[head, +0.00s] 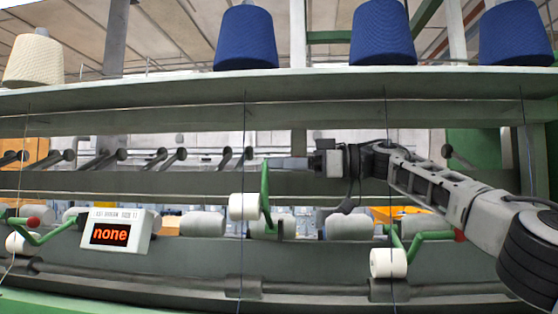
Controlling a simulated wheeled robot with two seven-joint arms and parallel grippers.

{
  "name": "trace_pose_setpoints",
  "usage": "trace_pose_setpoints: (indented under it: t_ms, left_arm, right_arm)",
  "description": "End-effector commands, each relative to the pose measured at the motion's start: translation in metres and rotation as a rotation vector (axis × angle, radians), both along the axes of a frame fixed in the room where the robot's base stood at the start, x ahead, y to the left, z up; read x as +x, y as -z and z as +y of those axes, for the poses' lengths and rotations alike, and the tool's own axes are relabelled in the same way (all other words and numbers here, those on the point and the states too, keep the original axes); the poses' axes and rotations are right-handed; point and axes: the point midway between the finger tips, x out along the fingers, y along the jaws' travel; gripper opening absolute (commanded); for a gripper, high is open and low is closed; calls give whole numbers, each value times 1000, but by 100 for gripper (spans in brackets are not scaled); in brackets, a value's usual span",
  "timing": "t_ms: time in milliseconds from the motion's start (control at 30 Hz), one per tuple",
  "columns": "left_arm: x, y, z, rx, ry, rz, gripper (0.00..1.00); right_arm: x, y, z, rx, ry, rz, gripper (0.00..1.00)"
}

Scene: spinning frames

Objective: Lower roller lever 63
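A green roller lever (265,190) stands raised, near upright, in the middle of the head view, beside a white roller (243,207). My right gripper (288,163) reaches in from the right, its fingertips at the lever's top end. It is seen from the side, so I cannot tell whether it touches the lever or how far its fingers are apart. Another green lever (428,236) with a red knob lies lower at the right, by a white roller (388,263). A third green lever (40,238) with a red knob is at the left. No lever number is readable. My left gripper is not in view.
A display box (118,231) reading "none" is at left. Blue yarn cones (245,38) and a cream cone (34,60) stand on the upper shelf (170,88). Thin yarns hang down in front, and dark pegs (110,157) stick out along a rail.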

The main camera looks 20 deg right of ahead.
Motion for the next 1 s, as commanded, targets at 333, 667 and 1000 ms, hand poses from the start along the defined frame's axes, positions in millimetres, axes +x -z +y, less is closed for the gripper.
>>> trace_pose_setpoints:
  t_ms: [333, 667, 1000]
  left_arm:
    - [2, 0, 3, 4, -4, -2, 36]
    - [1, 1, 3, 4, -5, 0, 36]
    - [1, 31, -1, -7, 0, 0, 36]
  right_arm:
    - [5, 0, 10, 1, 1, 0, 35]
    - [5, 0, 10, 2, 2, 0, 0]
    - [-15, 25, 17, -59, 2, -145, 0]
